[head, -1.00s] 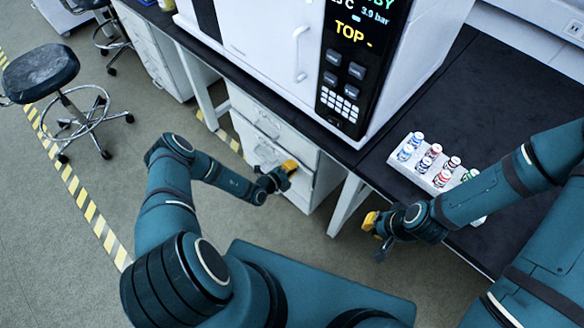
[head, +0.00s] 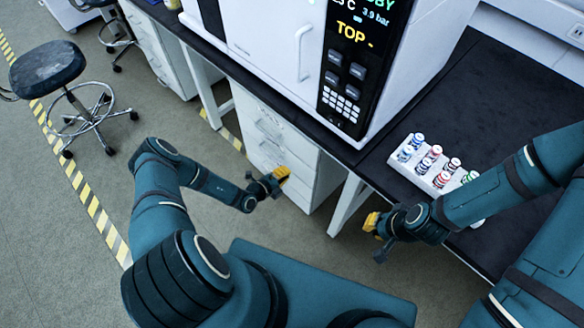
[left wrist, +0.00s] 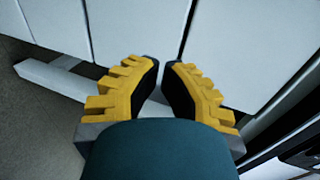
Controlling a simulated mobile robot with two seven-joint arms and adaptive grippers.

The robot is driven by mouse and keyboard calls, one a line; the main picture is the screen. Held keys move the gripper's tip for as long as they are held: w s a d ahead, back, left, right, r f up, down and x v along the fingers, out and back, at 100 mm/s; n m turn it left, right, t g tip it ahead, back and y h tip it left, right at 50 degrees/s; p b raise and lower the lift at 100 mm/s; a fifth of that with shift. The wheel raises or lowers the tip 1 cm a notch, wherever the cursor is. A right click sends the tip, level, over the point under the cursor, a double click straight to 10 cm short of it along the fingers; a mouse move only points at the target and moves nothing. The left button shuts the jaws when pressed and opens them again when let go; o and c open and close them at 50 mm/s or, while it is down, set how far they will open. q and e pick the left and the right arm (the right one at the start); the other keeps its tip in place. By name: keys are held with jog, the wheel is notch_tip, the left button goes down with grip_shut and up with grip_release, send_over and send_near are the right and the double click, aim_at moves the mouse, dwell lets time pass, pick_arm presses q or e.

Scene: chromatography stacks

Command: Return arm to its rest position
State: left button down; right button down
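My left arm (head: 158,185) is bent at the elbow and reaches forward over the floor. Its gripper (head: 281,174) is in front of the white drawer cabinet, below the bench edge. In the left wrist view its two yellow-and-black fingers (left wrist: 163,68) are apart with a narrow gap, and nothing shows between them. My right arm (head: 500,190) comes in from the right over the bench. Its gripper (head: 371,222) hangs near the bench's front edge. Its finger gap is not clear, and I see no object in it.
A white rack (head: 415,172) of several capped vials stands on the black bench (head: 500,95), partly behind my right arm. A white instrument (head: 275,45) stands on the bench. A drawer cabinet (head: 270,140) is underneath. A stool (head: 48,68) stands left on open floor.

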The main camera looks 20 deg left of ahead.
pick_arm(q)
jog(key=p+v, duration=0.1)
jog(key=v, duration=0.6)
jog(key=shift+s+a, duration=0.1)
jog(key=s+d+r+m+g+h, duration=0.2)
jog(key=s+d+r+m+g, duration=0.4)
jog(key=m, duration=0.7)
jog(key=s+d+r+m+g+h, duration=0.25)
jog(key=s+d+m+g, duration=0.25)
jog(key=d+m+g, duration=0.55)
notch_tip(320, 180, up, 11)
jog(key=a+m+t+y, duration=0.1)
jog(key=m+t+y, duration=0.3)
jog(key=m, duration=2)
jog(key=y, duration=0.2)
jog(key=shift+w+r+t+y, duration=0.2)
jog(key=shift+w+t+y, duration=0.15)
jog(key=shift+w, duration=0.05)
